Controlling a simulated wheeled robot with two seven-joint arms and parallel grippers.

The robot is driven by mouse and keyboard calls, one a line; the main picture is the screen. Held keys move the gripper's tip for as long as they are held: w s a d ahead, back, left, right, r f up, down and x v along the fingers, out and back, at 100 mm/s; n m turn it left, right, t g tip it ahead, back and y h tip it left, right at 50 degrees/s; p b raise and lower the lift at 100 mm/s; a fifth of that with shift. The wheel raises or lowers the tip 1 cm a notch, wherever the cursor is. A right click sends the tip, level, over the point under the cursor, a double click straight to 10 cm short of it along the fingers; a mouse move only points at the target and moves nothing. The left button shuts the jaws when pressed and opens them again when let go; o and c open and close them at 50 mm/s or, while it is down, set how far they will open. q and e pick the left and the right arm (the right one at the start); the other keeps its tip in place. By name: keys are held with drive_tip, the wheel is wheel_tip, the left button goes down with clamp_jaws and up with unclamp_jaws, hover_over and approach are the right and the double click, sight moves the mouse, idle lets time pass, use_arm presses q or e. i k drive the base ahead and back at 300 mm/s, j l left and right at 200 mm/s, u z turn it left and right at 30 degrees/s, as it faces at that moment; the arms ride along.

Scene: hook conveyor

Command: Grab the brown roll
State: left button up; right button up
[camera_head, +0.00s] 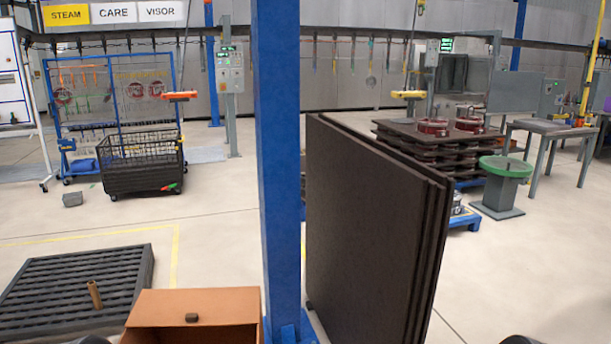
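A brown roll (95,295) stands slightly tilted on the near right part of a dark slatted pallet (45,283), at the lower left. It is a small, thin tube. No gripper fingers show in this view. Only dark rounded shapes peek in at the bottom edge, left and right, perhaps parts of my arms.
An orange-brown box (235,305) with a small dark piece on it sits right of the roll. A blue post (278,150) and tall dark panels (370,225) block the middle. A black wire crate (140,165) stands farther back. Open floor lies between.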

sight(92, 285)
drive_tip(key=u, duration=2.4)
drive_tip(key=i+u, duration=0.2)
drive_tip(key=i, duration=0.55)
drive_tip(key=i+l+u, duration=0.2)
drive_tip(key=i, duration=0.55)
drive_tip(key=i+z, duration=0.2)
drive_tip(key=i, duration=0.25)
drive_tip(key=i+j+z, duration=0.1)
drive_tip(key=i+z, duration=0.15)
drive_tip(key=i, duration=0.15)
drive_tip(key=i+j+z, duration=0.2)
drive_tip(key=i, duration=0.2)
drive_tip(key=i+l+z, duration=0.15)
drive_tip(key=i+z, duration=0.9)
drive_tip(key=i+j, duration=0.05)
